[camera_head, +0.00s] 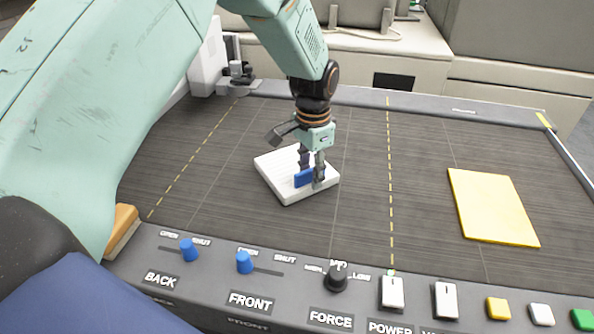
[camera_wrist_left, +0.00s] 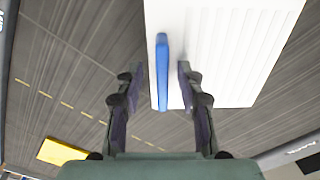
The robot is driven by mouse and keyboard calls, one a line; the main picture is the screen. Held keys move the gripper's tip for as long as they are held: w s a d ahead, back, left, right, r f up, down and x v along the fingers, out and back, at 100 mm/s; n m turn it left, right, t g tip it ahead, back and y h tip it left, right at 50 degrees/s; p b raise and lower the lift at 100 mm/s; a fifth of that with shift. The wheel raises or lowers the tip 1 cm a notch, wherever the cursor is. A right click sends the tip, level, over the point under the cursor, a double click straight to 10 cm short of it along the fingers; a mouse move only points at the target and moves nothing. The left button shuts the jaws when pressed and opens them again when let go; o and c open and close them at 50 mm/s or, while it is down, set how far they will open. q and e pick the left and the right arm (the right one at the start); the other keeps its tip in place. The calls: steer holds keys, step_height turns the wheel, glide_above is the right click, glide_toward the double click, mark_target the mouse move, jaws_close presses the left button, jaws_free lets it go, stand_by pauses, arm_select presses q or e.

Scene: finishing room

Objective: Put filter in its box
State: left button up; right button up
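The filter is a flat white ribbed square (camera_head: 284,188) with an upright blue tab (camera_head: 303,178), lying on the dark table surface. The wrist view also shows its white ribbed face (camera_wrist_left: 225,50) and the blue tab (camera_wrist_left: 162,75). My left gripper (camera_head: 311,178) points down at the filter. In the wrist view its fingers (camera_wrist_left: 160,78) are spread on either side of the blue tab, with a gap at each side. It is open and holds nothing. I cannot make out a box for the filter. My right gripper is not in view.
A yellow flat rectangular piece (camera_head: 492,206) lies on the right of the dark grained table (camera_head: 365,140). A front panel (camera_head: 200,282) carries blue sliders, a knob, switches and coloured buttons. A tan block (camera_head: 122,228) sits at the left edge. The table between filter and yellow piece is clear.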

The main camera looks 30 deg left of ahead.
arm_select(q)
steer(key=shift+s+a, duration=0.15)
steer(key=shift+a, duration=0.05)
steer(key=shift+c, duration=1.2)
steer(key=shift+w+f, duration=0.15)
steer(key=shift+w, duration=0.2)
steer(key=c, duration=0.5)
steer(key=shift+d, duration=0.15)
jaws_close()
steer(key=shift+s, duration=0.2)
steer(key=shift+w, duration=0.15)
